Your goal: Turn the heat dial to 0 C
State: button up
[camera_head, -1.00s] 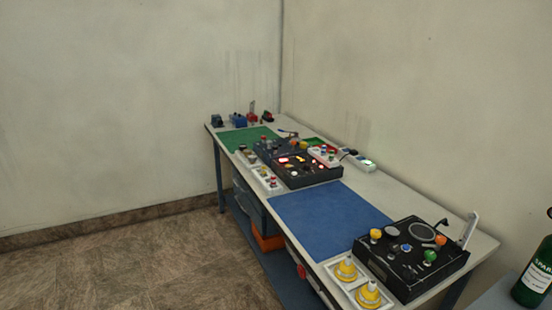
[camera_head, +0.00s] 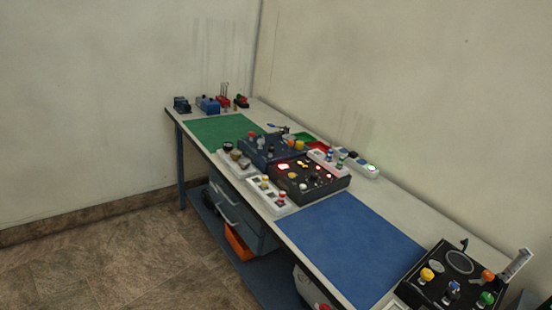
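A heat dial cannot be picked out by its label at this distance. A black control box (camera_head: 310,182) with lit red and yellow displays and several small knobs stands mid-bench. A dark blue-grey box (camera_head: 270,148) with a red and an orange knob stands just behind it. Another black box (camera_head: 455,280) with orange, yellow, blue and green knobs and a round gauge stands at the lower right, partly cut off by the frame. My gripper is not in view.
The long bench (camera_head: 405,218) runs along the right wall, with a blue mat (camera_head: 350,245) and a green mat (camera_head: 220,131). Blue and red tools stand at its far end. Drawers (camera_head: 232,212) and an orange bin (camera_head: 238,244) are below. Open floor (camera_head: 120,260) lies left.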

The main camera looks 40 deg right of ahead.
aim_at(313, 177)
jog(key=z, duration=0.15)
jog(key=i, duration=1.25)
jog(key=z, duration=1.15)
jog(key=i, duration=0.85)
jog(key=z, duration=0.5)
jog(key=k, duration=0.85)
jog(key=z, duration=0.2)
jog(key=i, duration=0.85)
jog(key=u, duration=0.1)
